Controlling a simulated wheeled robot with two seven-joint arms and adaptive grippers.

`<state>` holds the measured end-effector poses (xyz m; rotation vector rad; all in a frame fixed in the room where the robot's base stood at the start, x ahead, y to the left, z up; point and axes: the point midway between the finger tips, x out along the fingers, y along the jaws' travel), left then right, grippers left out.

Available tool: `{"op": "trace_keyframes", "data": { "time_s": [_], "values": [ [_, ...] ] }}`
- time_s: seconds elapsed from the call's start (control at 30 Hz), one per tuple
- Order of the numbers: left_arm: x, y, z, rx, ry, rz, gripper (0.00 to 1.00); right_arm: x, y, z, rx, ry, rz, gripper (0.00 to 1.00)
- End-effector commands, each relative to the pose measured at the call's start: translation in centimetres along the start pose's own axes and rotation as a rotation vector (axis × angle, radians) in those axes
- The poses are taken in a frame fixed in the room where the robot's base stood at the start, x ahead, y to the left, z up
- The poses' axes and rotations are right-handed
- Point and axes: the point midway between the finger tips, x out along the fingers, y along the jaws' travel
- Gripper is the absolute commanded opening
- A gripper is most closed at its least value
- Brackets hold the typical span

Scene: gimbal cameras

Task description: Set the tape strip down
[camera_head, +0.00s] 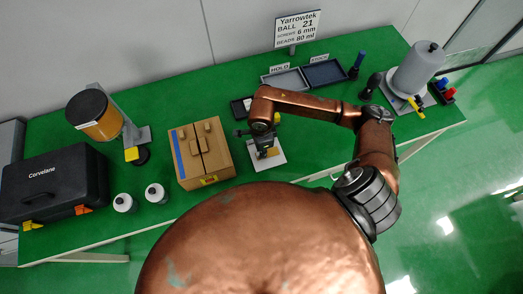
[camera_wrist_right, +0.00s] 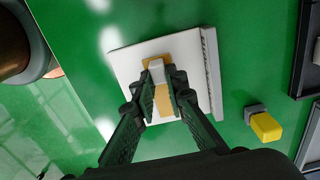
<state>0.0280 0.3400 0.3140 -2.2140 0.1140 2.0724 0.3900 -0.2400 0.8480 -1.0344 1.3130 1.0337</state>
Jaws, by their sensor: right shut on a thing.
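My right gripper (camera_head: 262,136) reaches down over a white pad (camera_head: 270,163) near the front middle of the green table. In the right wrist view, its fingers (camera_wrist_right: 160,80) are shut on a narrow tan and pale piece (camera_wrist_right: 163,101), which looks like the tape strip. The piece lies in line with the fingers, above the white pad (camera_wrist_right: 130,68). I cannot tell whether it touches the pad. My left gripper is not in view.
Trays (camera_head: 287,80) lie behind. A yellow-tipped block (camera_wrist_right: 265,127) is right of the pad in the wrist view.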

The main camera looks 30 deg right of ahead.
Motion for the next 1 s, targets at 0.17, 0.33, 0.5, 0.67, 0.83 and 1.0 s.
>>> {"op": "trace_keyframes", "data": {
  "time_s": [0.17,0.33,0.5,0.67,0.83,1.0],
  "values": [
    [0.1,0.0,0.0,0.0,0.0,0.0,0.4,0.0,0.0,0.0,0.0,0.0,-0.001,0.02],
    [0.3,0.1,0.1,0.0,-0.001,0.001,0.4,0.2,0.0,0.0,-0.001,0.0,-0.001,0.16],
    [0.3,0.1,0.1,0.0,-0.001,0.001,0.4,0.2,0.0,0.0,0.0,0.0,-0.001,0.28],
    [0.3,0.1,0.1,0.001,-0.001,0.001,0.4,0.2,0.0,0.0,0.0,0.0,-0.001,0.3],
    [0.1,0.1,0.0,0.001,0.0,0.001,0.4,0.0,0.0,0.0,0.0,0.0,-0.001,0.3],
    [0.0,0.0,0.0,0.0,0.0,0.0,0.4,-1.6,-0.2,0.1,-0.002,-0.001,-0.004,0.3]
  ]
}}
